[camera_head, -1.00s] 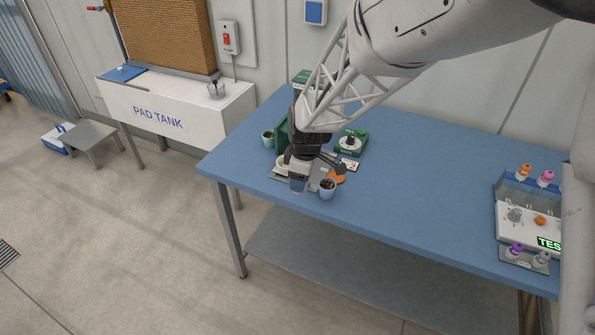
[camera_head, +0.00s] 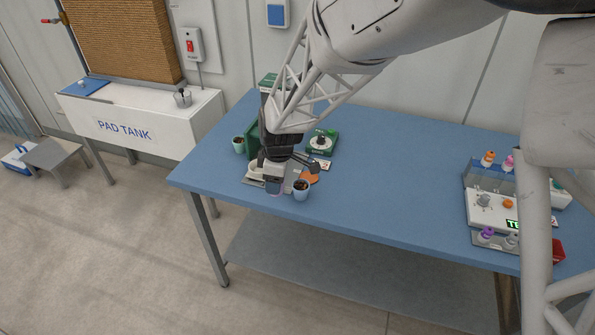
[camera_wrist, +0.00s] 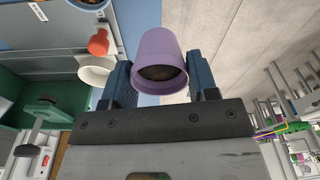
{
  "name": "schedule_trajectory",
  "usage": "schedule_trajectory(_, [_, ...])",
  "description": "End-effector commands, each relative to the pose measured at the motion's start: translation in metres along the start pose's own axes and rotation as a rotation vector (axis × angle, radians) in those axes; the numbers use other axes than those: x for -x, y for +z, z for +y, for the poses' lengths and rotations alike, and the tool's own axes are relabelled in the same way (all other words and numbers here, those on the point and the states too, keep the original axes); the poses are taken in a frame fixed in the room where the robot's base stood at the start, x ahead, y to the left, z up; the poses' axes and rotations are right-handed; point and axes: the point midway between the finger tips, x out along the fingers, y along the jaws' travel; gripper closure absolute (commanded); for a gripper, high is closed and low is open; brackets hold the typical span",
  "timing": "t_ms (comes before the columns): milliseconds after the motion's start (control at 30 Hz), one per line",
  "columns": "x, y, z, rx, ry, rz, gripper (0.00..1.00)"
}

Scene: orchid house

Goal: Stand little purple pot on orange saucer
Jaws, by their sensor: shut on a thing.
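The little purple pot (camera_wrist: 160,45) is in the wrist view, between the two blue fingers of my gripper (camera_wrist: 160,75), which is shut on it. Dark fill shows inside its rim. In the head view my gripper (camera_head: 274,184) is over the front left of the blue table and largely hides the pot.
A light blue pot (camera_head: 301,191) stands close by, in front of the orange saucer. A white saucer (camera_wrist: 97,68) lies beside the orange one. A teal pot (camera_head: 239,145), a green scale-like device (camera_head: 321,143) and a test rack (camera_head: 490,205) are on the table. The table's middle is clear.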

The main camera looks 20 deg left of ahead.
Motion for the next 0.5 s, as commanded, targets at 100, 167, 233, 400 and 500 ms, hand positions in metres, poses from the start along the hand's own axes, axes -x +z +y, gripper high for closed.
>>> schedule_trajectory(100, [0.004,0.005,0.015,-0.002,0.002,0.001,0.72])
schedule_trajectory(167, [0.007,0.01,0.025,-0.003,0.002,0.001,0.72])
schedule_trajectory(233, [0.012,0.016,0.037,-0.003,0.002,0.001,0.72])
schedule_trajectory(400, [0.023,0.035,0.074,-0.003,0.001,0.0,0.72])
schedule_trajectory(500, [0.03,0.047,0.095,-0.003,0.002,0.0,0.72])
